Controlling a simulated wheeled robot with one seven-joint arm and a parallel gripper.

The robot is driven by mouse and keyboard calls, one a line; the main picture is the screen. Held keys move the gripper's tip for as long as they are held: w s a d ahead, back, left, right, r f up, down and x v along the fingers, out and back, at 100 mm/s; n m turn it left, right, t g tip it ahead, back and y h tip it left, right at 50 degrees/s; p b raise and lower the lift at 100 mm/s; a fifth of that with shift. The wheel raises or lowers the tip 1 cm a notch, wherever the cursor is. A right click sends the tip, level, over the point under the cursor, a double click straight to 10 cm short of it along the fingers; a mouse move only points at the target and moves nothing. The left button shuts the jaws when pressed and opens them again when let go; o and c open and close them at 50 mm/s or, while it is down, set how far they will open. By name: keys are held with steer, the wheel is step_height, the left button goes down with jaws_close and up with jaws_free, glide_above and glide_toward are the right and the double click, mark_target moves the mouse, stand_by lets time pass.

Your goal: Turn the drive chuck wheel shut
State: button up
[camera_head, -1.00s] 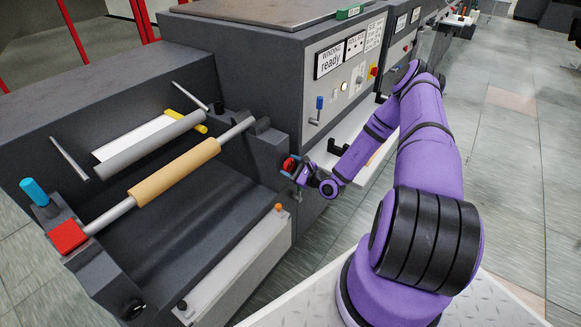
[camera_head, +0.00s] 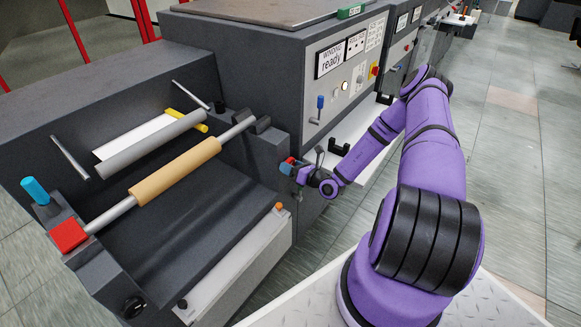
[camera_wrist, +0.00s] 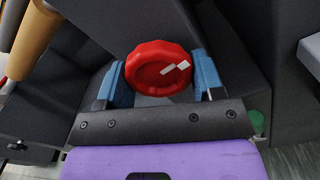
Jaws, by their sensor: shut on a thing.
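The drive chuck wheel is a red round handwheel with a white mark on its face, in the middle of the wrist view (camera_wrist: 158,68). In the head view only a bit of its red (camera_head: 290,161) shows at the side of the dark grey machine. My gripper (camera_head: 292,167) is at the wheel, with its two blue fingers on either side of the rim. In the wrist view my gripper (camera_wrist: 160,84) is shut on the wheel. The white mark lies right of the wheel's centre, tilted up to the right. The head view hides most of the wheel behind my gripper.
A brown roll (camera_head: 176,171) on a shaft lies across the unwinder, with a red block (camera_head: 69,236) at its near end. A control panel (camera_head: 345,75) with a "WINDING ready" sign stands behind my arm. Open floor (camera_head: 512,170) lies to the right.

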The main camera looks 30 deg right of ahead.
steer(key=m, duration=0.3)
steer(key=shift+m, duration=2.2)
steer(key=o, duration=0.9)
steer(key=shift+s, duration=0.1)
steer(key=v, duration=1)
steer(key=shift+s+d+r, duration=0.1)
steer(key=shift+s, duration=0.25)
